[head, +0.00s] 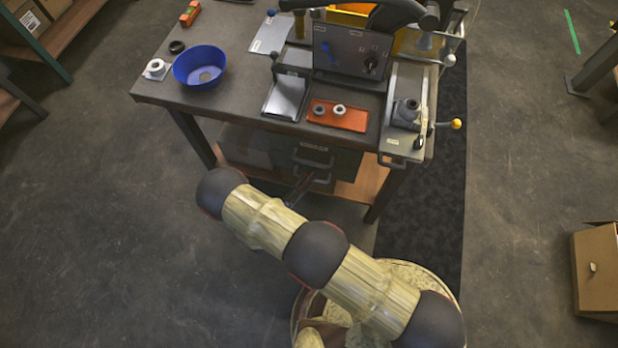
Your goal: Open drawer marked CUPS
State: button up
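A dark drawer unit (341,163) stands under the workbench, with two drawer fronts and handles showing. The upper handle (313,163) is clear of my arm. The lower handle (322,181) is partly hidden at its left. No CUPS marking is readable at this size. My gripper (301,187) shows only as a small dark shape in front of the lower drawer, just above my arm. Most of it is hidden, and I cannot tell whether its fingers are open or touch the handle. Both drawers look closed, though the lower one is hard to see.
The workbench (225,105) carries a blue bowl (188,76), an orange plate with two rings (351,117), and a machine panel (341,58). A wooden lower shelf (375,184) runs beside the drawers. A cardboard box (597,270) stands at right. Floor at left is clear.

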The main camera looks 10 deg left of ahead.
jog(key=shift+c, duration=1.2)
grip_shut()
